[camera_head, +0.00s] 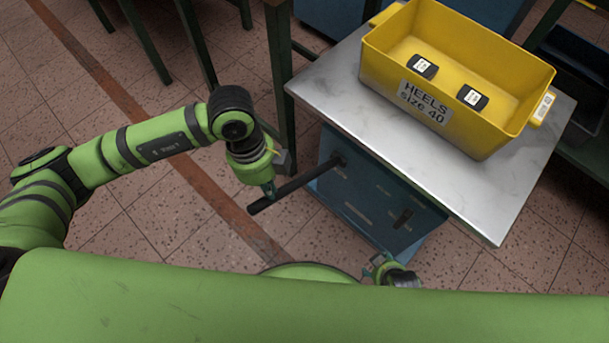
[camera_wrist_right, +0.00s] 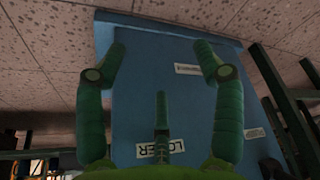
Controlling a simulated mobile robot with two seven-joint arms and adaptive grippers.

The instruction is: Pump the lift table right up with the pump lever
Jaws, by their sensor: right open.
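The lift table has a grey metal top (camera_head: 325,88) and a blue base (camera_head: 335,190). Its black pump lever (camera_head: 291,191) sticks out from the base toward the lower left. My left gripper (camera_head: 269,190) points down at the lever near its outer end; its fingers overlap the bar, and I cannot tell whether they grip it. My right gripper (camera_head: 377,266) is low in front of the base, partly hidden by my body. In the right wrist view it (camera_wrist_right: 160,66) is open, facing the blue base, with a small dark handle (camera_wrist_right: 161,112) showing between its fingers.
A yellow crate (camera_head: 375,62) labelled "HEELS size 40" stands on the table top with two dark pieces inside. A "LOWER" label (camera_wrist_right: 160,147) is on the base. Green legs of other furniture (camera_head: 197,45) stand behind. Tiled floor at left is clear.

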